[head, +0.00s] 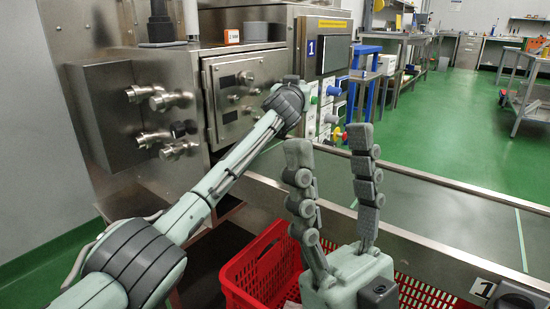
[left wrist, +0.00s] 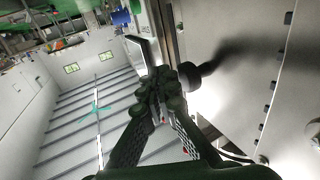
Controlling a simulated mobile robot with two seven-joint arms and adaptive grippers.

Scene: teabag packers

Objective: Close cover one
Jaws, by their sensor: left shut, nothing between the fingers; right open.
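A steel machine front holds a framed metal panel (head: 228,108) with small knobs, which looks like the cover; I cannot tell whether it is fully closed. A blue sign with a 1 (head: 311,48) is to its right. My left arm reaches across in front of the panel. My left gripper (head: 291,82) is at the panel's right side, its fingers mostly hidden by the wrist. In the left wrist view the fingers (left wrist: 163,85) are together and empty, close to a dark round knob (left wrist: 197,74) beside a bright metal surface (left wrist: 245,70). My right gripper (head: 330,150) is open and empty, pointing up.
Several steel knobs (head: 158,98) stick out at the machine's left. A control panel (head: 333,55) with coloured buttons is to the right. A red crate (head: 240,272) is below, behind my right gripper. A steel-edged conveyor (head: 425,215) runs to the right.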

